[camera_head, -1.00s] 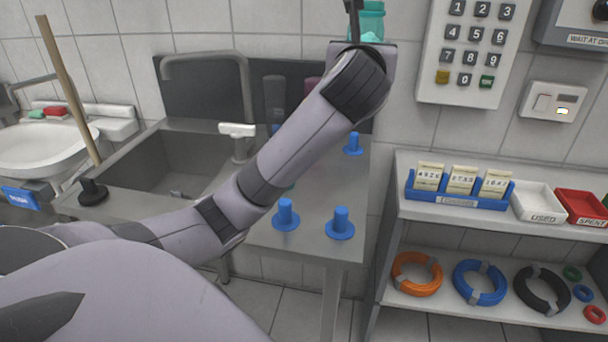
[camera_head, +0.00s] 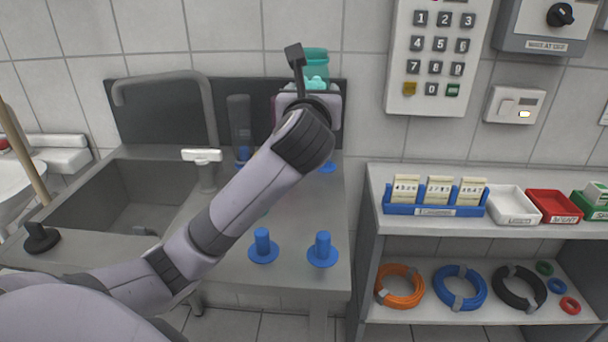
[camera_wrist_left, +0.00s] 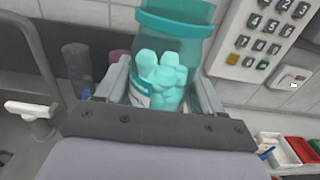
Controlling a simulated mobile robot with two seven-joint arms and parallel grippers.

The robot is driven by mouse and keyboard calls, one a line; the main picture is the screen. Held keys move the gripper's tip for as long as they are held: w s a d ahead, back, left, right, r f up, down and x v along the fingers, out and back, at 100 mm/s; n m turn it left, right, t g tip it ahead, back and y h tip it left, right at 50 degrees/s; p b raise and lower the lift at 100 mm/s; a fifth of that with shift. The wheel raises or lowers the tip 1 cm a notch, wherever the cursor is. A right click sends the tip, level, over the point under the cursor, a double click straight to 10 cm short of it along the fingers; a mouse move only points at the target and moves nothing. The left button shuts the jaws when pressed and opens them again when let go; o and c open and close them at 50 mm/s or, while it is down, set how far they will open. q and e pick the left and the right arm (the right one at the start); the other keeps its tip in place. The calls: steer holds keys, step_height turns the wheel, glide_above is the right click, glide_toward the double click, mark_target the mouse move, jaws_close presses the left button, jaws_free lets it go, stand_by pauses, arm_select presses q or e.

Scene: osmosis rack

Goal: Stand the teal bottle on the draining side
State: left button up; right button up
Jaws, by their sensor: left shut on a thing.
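The teal bottle (camera_head: 315,62) is translucent, with pale lumps showing inside it in the left wrist view (camera_wrist_left: 175,50). My left gripper (camera_head: 308,100) is shut on it and holds it above the back of the draining side. In the left wrist view, the bottle is between the fingers (camera_wrist_left: 160,85). The draining side (camera_head: 300,203) is a grey steel board right of the sink basin, with upright blue pegs. Two front pegs (camera_head: 263,247) (camera_head: 322,252) are bare. Another peg (camera_head: 328,165) shows partly behind my wrist. My right gripper is out of view.
A dark grey bottle (camera_head: 240,125) stands over a blue peg at the back. A purple object (camera_wrist_left: 118,57) is beside it, mostly hidden in the head view. The tap (camera_head: 205,110) rises left of my arm. A shelf unit (camera_head: 370,230) stands to the right.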

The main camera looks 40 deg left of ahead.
arm_select(q)
step_height(320, 180, down, 10)
steer(key=shift+r+b, duration=0.15)
steer(key=shift+b, duration=0.65)
step_height(320, 180, down, 5)
steer(key=shift+r+b, duration=0.2)
steer(key=shift+b, duration=0.25)
steer(key=o, duration=1.1)
steer(key=shift+f, duration=0.15)
steer(key=shift+o, duration=0.2)
steer(key=v, duration=1.2)
